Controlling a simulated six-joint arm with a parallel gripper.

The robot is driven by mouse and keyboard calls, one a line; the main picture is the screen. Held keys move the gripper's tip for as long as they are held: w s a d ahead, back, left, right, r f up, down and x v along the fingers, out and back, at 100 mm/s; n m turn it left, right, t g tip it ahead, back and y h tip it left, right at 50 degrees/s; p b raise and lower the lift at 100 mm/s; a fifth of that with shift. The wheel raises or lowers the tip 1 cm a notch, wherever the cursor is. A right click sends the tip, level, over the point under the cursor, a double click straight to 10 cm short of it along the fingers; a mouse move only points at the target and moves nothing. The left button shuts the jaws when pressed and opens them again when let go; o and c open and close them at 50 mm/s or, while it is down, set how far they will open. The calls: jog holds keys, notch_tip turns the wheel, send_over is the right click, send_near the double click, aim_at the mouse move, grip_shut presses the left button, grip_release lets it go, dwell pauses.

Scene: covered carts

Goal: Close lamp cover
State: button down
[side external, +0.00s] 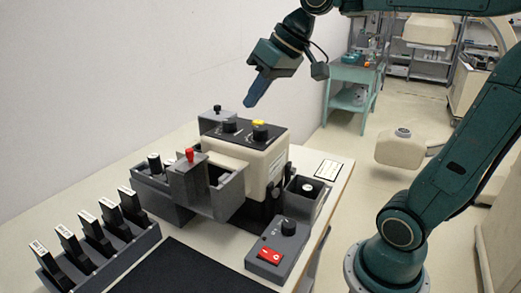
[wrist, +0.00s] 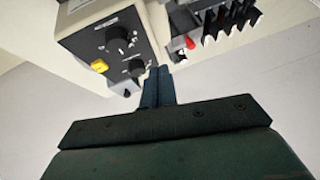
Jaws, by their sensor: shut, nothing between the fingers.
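The cream instrument (side external: 272,167) with a dark control top stands on the table; it also shows in the wrist view (wrist: 85,43). A dark grey box with a black knob (side external: 217,122) is at its back left. A grey part with a red knob (side external: 188,180) sits at its front, beside an open-topped grey housing (side external: 228,195). I cannot tell for certain which of these is the lamp cover. My gripper (side external: 250,103) is shut and empty, in the air above the instrument, apart from it. Its shut fingers also show in the wrist view (wrist: 158,72).
A rack of several labelled black holders (side external: 97,240) stands front left. A control box with a red switch (side external: 277,248) is front right. An open grey box with a round item (side external: 307,196) is right of the instrument. A black mat (side external: 195,270) lies clear in front.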

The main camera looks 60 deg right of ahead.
jog(key=w+d+y, duration=0.1)
jog(key=w+d, duration=0.4)
jog(key=d, duration=0.6)
jog(key=w+d+m+y, duration=0.1)
jog(key=w+d, duration=0.5)
jog(key=d, duration=0.5)
jog(key=shift+d, duration=0.15)
jog(key=shift+w+f, duration=0.1)
jog(key=shift+w, duration=0.05)
send_near(220, 112)
jog(key=shift+x, duration=2.5)
